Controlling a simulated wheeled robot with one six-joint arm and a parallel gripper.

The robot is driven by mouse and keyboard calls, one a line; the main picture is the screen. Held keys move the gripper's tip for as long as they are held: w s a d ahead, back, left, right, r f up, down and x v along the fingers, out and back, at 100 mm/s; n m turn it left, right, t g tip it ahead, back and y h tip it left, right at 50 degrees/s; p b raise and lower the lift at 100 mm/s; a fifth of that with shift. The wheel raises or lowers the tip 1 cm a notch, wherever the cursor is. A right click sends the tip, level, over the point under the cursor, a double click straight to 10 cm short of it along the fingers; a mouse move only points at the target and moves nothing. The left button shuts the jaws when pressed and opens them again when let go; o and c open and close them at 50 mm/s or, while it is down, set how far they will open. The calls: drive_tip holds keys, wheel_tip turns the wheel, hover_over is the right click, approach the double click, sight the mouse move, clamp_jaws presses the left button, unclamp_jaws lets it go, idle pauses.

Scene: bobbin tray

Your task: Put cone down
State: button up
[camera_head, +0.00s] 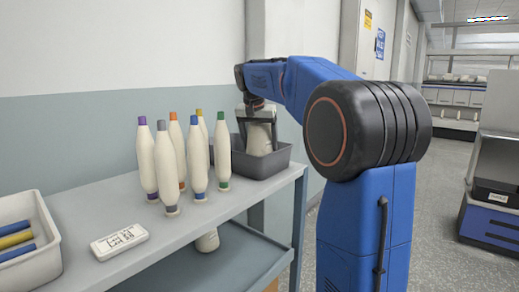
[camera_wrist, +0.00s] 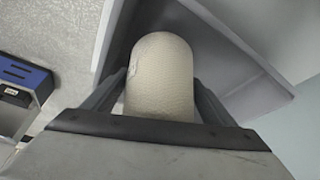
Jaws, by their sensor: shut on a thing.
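My gripper (camera_head: 259,115) is at the far right end of the shelf top, shut on a cream yarn cone (camera_head: 259,138). The cone is upright, within or just over the dark grey tray (camera_head: 277,163); its lower part is hidden by the tray wall, so I cannot tell whether it touches the tray floor. In the wrist view the cone (camera_wrist: 160,80) sits between the two fingers (camera_wrist: 160,105), with the grey tray wall (camera_wrist: 228,45) behind it.
Several cream bobbins with coloured tips (camera_head: 196,155) stand left of the tray. A white bin (camera_head: 45,262) with blue and yellow tubes is at left. Another cone (camera_head: 207,241) is on the lower shelf.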

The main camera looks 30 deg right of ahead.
sight(257, 126)
drive_tip(key=shift+f, duration=1.05)
drive_tip(key=shift+f, duration=0.1)
drive_tip(key=o, duration=1)
drive_tip(key=v, duration=1.1)
drive_tip(key=shift+s+a+r, duration=0.15)
drive_tip(key=shift+r, duration=0.4)
